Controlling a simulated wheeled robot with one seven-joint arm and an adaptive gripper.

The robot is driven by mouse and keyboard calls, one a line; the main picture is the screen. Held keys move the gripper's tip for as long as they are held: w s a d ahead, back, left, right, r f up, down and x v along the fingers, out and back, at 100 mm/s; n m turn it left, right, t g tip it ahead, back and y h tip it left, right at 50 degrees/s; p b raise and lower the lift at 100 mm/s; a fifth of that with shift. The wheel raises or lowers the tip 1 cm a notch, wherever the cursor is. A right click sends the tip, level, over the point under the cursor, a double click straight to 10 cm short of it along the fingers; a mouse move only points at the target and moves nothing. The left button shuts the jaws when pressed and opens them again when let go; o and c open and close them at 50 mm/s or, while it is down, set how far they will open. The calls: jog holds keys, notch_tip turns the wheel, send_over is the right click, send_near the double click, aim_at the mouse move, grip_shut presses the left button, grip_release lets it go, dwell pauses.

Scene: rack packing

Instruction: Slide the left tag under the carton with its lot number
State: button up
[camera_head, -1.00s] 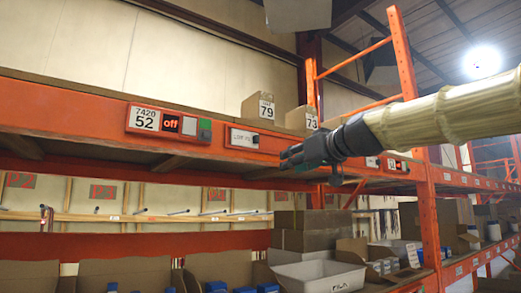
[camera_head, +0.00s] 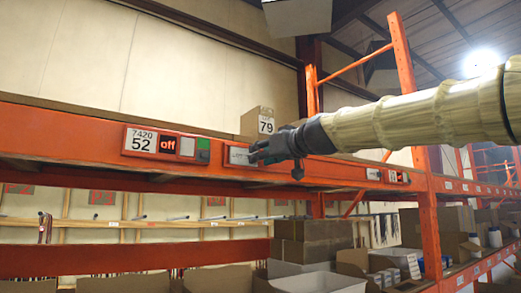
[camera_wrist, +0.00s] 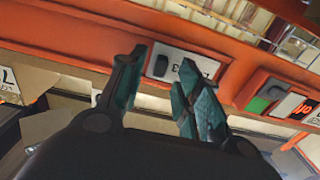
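The left tag (camera_head: 238,156) is a white plate on the orange shelf rail. In the head view my gripper (camera_head: 256,154) covers its right part. In the wrist view the tag (camera_wrist: 200,68) appears upside down, with a dark knob (camera_wrist: 160,66) at one end; its lettering is too small to read surely. My gripper (camera_wrist: 157,92) is open and empty, its teal fingers spread below the knob. I cannot tell whether they touch the tag. A carton marked 79 (camera_head: 258,121) stands on the shelf, above and slightly right of the tag. The other carton is hidden behind my arm.
A red display unit (camera_head: 160,145) reading 7420 52 and "off" is fixed left of the tag. Another white tag (camera_head: 373,174) and display unit (camera_head: 398,177) are farther right. Boxes and a white bin (camera_head: 318,284) fill the lower shelf.

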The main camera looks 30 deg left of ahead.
jog(key=shift+x, duration=0.75)
grip_shut()
